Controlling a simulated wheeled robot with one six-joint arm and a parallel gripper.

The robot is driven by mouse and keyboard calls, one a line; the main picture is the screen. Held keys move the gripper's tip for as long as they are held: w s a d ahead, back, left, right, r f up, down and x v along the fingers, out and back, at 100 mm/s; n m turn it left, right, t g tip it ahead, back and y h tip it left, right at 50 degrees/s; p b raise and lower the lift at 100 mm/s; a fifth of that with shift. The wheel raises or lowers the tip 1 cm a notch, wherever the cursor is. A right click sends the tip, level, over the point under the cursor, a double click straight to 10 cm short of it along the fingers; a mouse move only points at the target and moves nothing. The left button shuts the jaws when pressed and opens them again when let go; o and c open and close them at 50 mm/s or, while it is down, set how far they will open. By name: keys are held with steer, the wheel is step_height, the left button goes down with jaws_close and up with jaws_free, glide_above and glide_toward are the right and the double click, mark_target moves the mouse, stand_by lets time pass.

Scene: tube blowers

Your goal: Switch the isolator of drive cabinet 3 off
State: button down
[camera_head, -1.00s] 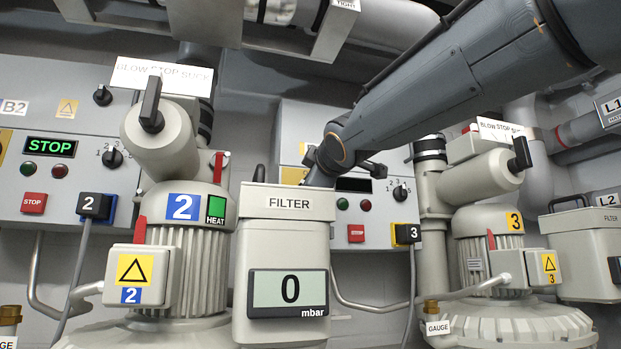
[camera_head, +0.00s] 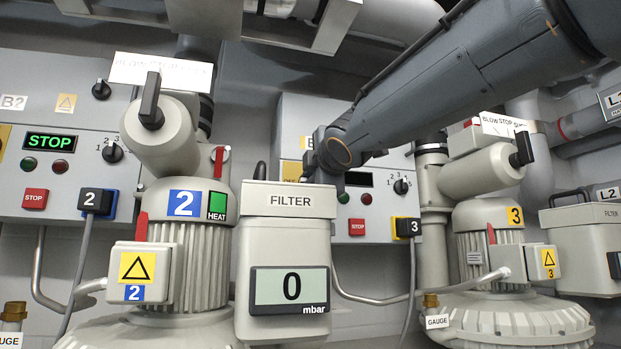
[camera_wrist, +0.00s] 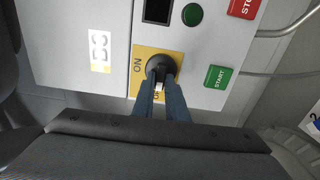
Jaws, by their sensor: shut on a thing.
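The black isolator knob (camera_wrist: 160,66) sits on a yellow plate (camera_wrist: 144,58) of drive cabinet 3 (camera_wrist: 100,20) in the wrist view. "ON" is printed at the plate's left and a partly covered "OFF" below the knob. My gripper (camera_wrist: 160,80) is shut on the knob's handle. A white mark shows between the fingers on the OFF side, so the handle appears to point towards OFF. In the head view, cabinet 3 (camera_head: 300,115) stands behind the filter. My arm's end covers the knob there, and only part of the yellow plate (camera_head: 291,174) shows.
The filter housing (camera_head: 290,225) with its 0 mbar display stands in front of cabinet 3. Blower 2 (camera_head: 185,250) is at left and blower 3 (camera_head: 490,245) at right. A green START button (camera_wrist: 218,77) and a red STOP button (camera_wrist: 244,8) lie near my gripper.

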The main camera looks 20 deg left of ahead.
steer(key=c, duration=1.8)
jaws_free()
steer(key=shift+o, duration=0.2)
steer(key=b+v, duration=0.1)
steer(key=v, duration=0.7)
steer(key=shift+w, duration=0.15)
